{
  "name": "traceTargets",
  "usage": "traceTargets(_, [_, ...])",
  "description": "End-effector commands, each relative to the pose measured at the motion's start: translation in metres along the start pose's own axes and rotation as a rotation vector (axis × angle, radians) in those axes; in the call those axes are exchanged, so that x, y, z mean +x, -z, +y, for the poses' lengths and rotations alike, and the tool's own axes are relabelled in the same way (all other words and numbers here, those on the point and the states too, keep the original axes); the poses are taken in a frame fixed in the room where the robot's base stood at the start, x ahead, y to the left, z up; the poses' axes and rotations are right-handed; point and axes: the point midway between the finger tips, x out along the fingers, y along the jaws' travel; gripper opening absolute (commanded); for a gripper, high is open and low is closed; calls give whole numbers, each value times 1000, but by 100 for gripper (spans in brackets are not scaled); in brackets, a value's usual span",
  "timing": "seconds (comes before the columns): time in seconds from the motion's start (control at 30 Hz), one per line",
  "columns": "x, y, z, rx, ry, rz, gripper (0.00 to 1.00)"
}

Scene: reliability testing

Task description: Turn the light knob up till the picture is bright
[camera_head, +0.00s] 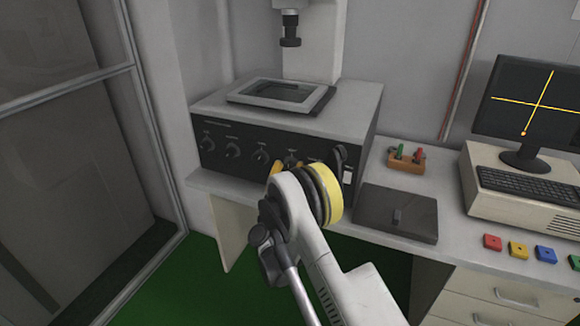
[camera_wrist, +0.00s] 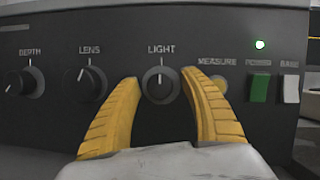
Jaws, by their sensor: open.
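The LIGHT knob (camera_wrist: 160,85) is a black dial on the dark front panel of the instrument, with its white mark pointing straight up. My gripper (camera_wrist: 160,82) has yellow ribbed fingers and is open, one finger on each side of the LIGHT knob in the wrist view. I cannot tell whether either finger touches it. In the head view my gripper (camera_head: 282,163) is at the instrument's front panel (camera_head: 225,150), and my arm hides part of it. The monitor (camera_head: 530,95) at the right shows a yellow cross and an orange dot on a dark screen.
The LENS knob (camera_wrist: 90,83) and DEPTH knob (camera_wrist: 25,83) are left of the LIGHT knob. The MEASURE button (camera_wrist: 218,85), green POWER switch (camera_wrist: 259,88) and white BASE switch (camera_wrist: 291,88) are to the right. A green lamp (camera_wrist: 260,44) glows. A dark flat box (camera_head: 397,212) lies on the bench.

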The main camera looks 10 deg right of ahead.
Motion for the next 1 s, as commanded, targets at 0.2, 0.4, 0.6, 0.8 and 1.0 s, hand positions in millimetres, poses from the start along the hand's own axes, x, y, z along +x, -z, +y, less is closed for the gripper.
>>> traceTargets(0.2, [0,0,0,0,0,0,1])
traceTargets(0.4, [0,0,0,0,0,0,0])
traceTargets(0.6, [0,0,0,23,10,0,0])
traceTargets(0.8, [0,0,1,109,46,0,0])
traceTargets(1.0, [0,0,1,257,107,0,0])
